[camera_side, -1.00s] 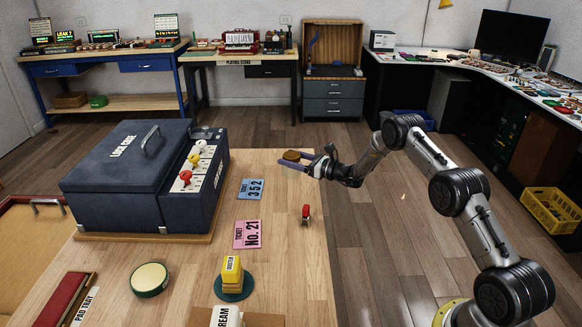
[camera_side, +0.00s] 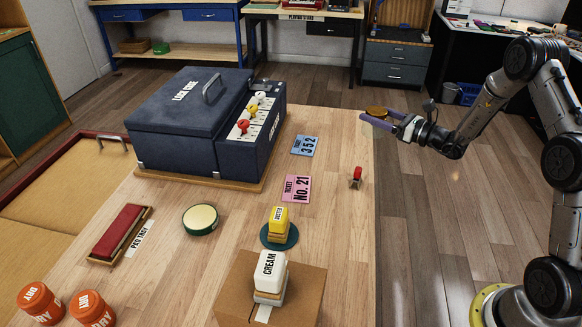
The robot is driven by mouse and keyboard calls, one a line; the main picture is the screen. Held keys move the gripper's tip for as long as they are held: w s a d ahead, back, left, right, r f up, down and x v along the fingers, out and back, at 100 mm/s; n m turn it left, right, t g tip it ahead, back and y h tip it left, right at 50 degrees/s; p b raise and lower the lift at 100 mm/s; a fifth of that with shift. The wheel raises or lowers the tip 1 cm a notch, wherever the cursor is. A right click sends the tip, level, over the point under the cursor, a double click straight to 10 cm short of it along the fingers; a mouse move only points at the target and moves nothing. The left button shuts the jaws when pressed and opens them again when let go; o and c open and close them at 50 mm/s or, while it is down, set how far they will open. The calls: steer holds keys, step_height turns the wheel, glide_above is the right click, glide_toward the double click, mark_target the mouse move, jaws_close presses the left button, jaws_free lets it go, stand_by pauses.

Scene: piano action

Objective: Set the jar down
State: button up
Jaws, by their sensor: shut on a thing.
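The jar (camera_side: 376,111) shows as a small, round, amber-brown thing between the fingers of my gripper (camera_side: 376,119). My gripper reaches in from the right and is shut on it, at the far right corner of the wooden table (camera_side: 335,220). The purple fingers hide part of the jar. I cannot tell how high it is above the tabletop.
A dark blue lock case (camera_side: 190,110) fills the far left. Tickets (camera_side: 305,145), a red-handled stamp (camera_side: 356,177), a yellow stamp (camera_side: 278,222), a round green tin (camera_side: 200,219) and orange pots (camera_side: 40,303) stand around. The table's right strip is mostly clear.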

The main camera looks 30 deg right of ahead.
steer(key=shift+a+r+y, duration=0.2)
steer(key=shift+y, duration=0.1)
steer(key=w+a+r+n+g+y, duration=0.15)
steer(key=a+n+g+y, duration=0.5)
steer(key=a, duration=1.25)
steer(key=w+a+r+n+g+y, duration=0.1)
steer(key=w+a+n+g+y, duration=0.4)
steer(key=a, duration=1.3)
steer(key=s+a+f+n+g, duration=0.25)
steer(key=s+a+g, duration=0.25)
steer(key=s+a, duration=0.4)
steer(key=s+a+f+n+g+h, duration=0.15)
steer(key=s+a+n+g, duration=0.45)
steer(key=a, duration=0.6)
steer(key=s+a+f+n+g, duration=0.15)
steer(key=s+a+g, duration=0.25)
steer(key=s+a, duration=0.5)
steer(key=shift+m, duration=0.45)
steer(key=shift+w+a+f, duration=0.1)
steer(key=shift+a+f, duration=0.05)
steer(key=shift+f, duration=1.5)
steer(key=shift+w+a+f, duration=0.1)
steer(key=shift+w+f, duration=0.05)
steer(key=shift+f, duration=1.5)
steer(key=shift+w+a+f, duration=0.1)
steer(key=shift+a+f, duration=0.05)
steer(key=shift+f, duration=1.5)
